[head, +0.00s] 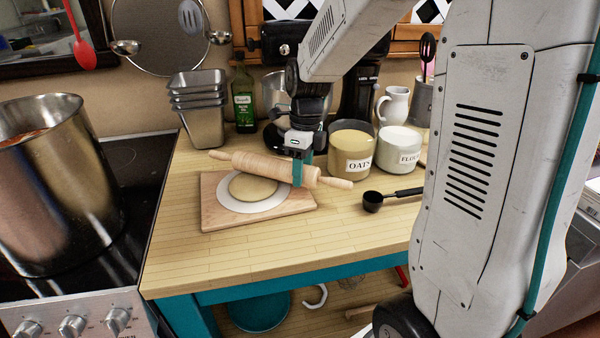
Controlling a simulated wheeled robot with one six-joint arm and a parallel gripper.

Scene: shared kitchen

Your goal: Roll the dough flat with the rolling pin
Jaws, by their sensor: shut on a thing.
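The wooden rolling pin (257,166) lies crosswise over the back part of the board in the head view. Its left end is a little farther back than its right end. The dough (252,186) is a pale round disc in front of the pin, on a white round sheet or plate (228,200) on the wooden board (215,216). My gripper (299,172) points down and is shut on the pin's right part, near the right handle. I cannot tell whether the pin touches the dough or is just above it.
An oats jar (350,148) and a flour jar (399,150) stand right of my gripper. A black scoop (388,198) lies right of the board. Metal tins (200,108) and a green bottle (243,97) stand behind. A large pot (50,180) is on the stove. The counter's front is clear.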

